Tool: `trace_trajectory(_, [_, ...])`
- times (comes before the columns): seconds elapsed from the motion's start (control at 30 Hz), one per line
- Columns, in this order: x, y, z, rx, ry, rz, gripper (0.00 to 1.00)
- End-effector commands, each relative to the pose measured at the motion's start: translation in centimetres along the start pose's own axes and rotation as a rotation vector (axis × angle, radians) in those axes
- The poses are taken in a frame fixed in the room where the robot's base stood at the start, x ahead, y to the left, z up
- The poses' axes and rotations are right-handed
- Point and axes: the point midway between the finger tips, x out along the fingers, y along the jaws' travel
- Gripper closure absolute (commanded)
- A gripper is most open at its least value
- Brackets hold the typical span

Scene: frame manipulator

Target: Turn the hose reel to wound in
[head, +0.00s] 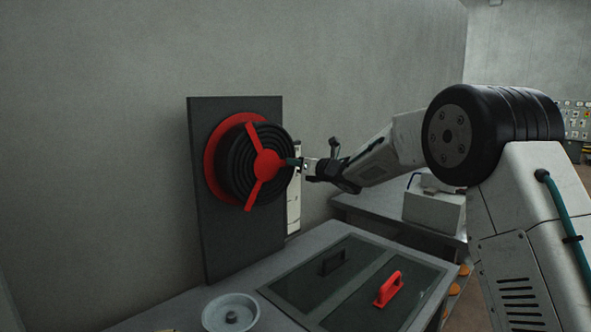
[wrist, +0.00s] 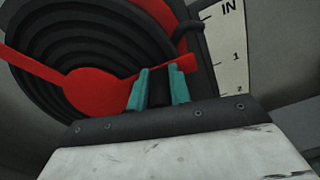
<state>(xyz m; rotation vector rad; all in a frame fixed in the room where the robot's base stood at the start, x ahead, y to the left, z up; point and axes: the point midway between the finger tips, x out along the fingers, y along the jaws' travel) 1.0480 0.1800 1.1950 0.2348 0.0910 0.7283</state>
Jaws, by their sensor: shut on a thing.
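The hose reel (head: 249,165) has a red back disc, coiled black hose and a red three-armed front piece. It is mounted on a dark upright panel (head: 204,230). In the wrist view the teal fingers (wrist: 158,88) are shut on a dark handle at that red arm (wrist: 188,63). The fingers hide part of the handle. The reel also fills the upper left of the wrist view (wrist: 95,90). A pale scale (wrist: 232,50) reads IN, 1 and 2.
The bench below holds a round grey dish (head: 215,312) and dark panels with a black handle (head: 333,262) and a red handle (head: 388,289). A pale box (head: 433,210) stands on a surface behind, to the right. The wall is plain behind the reel.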

Motion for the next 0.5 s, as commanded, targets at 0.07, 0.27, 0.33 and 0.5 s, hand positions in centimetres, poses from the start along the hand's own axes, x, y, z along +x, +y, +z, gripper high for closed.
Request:
trace_trajectory(0.07, [-0.03, 0.01, 0.37, -0.025, -0.002, -0.001, 1.0])
trace_trajectory(0.27, [-0.02, 0.13, 0.72, -0.06, -0.002, 0.0, 1.0])
trace_trajectory(0.33, [-0.01, 0.15, 0.77, -0.065, -0.002, 0.0, 1.0])
trace_trajectory(0.5, [-0.01, 0.18, 0.8, -0.067, -0.002, 0.0, 1.0])
